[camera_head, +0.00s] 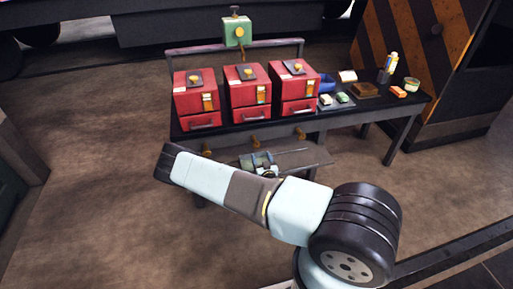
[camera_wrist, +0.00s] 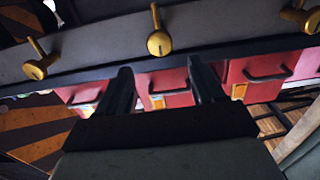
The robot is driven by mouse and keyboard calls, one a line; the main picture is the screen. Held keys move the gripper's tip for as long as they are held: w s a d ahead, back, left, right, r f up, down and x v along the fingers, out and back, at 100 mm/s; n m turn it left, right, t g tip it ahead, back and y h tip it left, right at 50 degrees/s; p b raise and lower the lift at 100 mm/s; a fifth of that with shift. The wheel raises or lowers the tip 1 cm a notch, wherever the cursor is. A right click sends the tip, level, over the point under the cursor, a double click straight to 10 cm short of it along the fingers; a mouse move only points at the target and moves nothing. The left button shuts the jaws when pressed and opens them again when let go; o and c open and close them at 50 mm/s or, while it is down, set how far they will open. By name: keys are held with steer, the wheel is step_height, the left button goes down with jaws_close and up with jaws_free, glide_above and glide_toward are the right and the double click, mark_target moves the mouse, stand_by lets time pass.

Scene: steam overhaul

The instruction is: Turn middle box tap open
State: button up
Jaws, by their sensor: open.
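Three red boxes stand in a row on a dark bench. The middle box (camera_head: 247,88) is between the other two. Below it, on the bench front, is the middle brass tap (camera_head: 253,140). In the wrist view the middle tap (camera_wrist: 158,42) has a round knob end and a thin handle pointing up in the picture. My gripper (camera_wrist: 161,78) is open and empty; its two dark fingers reach toward the bench front, with the middle tap beyond their tips and roughly centred between them. In the head view my gripper (camera_head: 259,163) is small, partly behind my arm.
Brass taps also sit left (camera_head: 207,149) and right (camera_head: 300,134) of the middle one. A low shelf (camera_head: 312,155) juts out under the bench front. A green box (camera_head: 237,31) stands behind. Small items and a brown block (camera_head: 367,90) lie on the bench's right part.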

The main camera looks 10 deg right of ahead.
mark_target(256, 145)
steer(key=w, duration=0.8)
steer(key=shift+w, duration=0.35)
steer(key=shift+c, duration=0.5)
steer(key=c, duration=0.9)
